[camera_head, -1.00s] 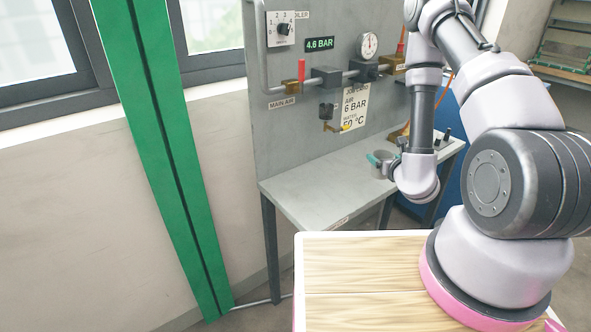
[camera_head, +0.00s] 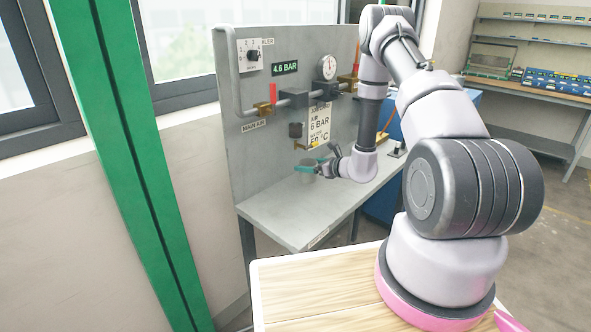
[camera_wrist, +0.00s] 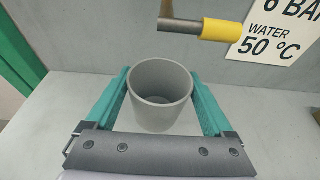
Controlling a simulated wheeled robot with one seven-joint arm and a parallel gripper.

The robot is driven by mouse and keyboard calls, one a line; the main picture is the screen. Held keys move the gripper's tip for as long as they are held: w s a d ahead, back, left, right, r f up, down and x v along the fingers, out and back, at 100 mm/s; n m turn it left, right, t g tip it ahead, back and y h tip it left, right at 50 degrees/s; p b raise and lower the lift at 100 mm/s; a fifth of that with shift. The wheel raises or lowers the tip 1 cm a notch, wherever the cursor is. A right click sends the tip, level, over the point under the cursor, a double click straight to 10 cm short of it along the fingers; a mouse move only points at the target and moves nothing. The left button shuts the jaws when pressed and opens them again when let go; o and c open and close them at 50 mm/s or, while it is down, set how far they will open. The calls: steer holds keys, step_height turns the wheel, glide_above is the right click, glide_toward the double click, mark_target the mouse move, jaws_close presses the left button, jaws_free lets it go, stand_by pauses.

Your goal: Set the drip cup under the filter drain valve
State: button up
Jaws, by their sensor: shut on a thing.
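The drip cup (camera_wrist: 160,110) is a plain grey open-topped cup, upright and empty inside in the wrist view. My gripper (camera_wrist: 160,76) is shut on it, with one teal finger on each side. In the head view my gripper (camera_head: 318,166) holds the cup (camera_head: 308,176) low in front of the panel, below the filter (camera_head: 295,130). The drain valve (camera_wrist: 205,29), with a yellow sleeve on a metal stem, shows beyond the cup rim in the wrist view. It also shows in the head view (camera_head: 312,146). I cannot tell whether the cup touches the bench.
The grey bench top (camera_head: 285,212) is clear at the left and front. The upright panel (camera_head: 237,160) behind it carries pipes, a gauge (camera_head: 327,67) and a sign (camera_head: 319,125). A green post (camera_head: 130,150) stands at the left.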

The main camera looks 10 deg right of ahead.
steer(key=shift+f+x, duration=0.2)
steer(key=shift+x, duration=0.95)
steer(key=shift+f+x, duration=0.25)
steer(key=shift+x, duration=0.95)
steer(key=shift+f+x, duration=0.2)
steer(key=shift+x, duration=0.95)
steer(key=shift+s+d+f, duration=0.1)
steer(key=shift+s, duration=0.05)
steer(key=shift+f, duration=0.15)
steer(key=o, duration=1.2)
steer(key=shift+o, duration=0.2)
steer(key=shift+s+d+r, duration=0.25)
steer(key=shift+s+r, duration=0.05)
steer(key=v, duration=1.1)
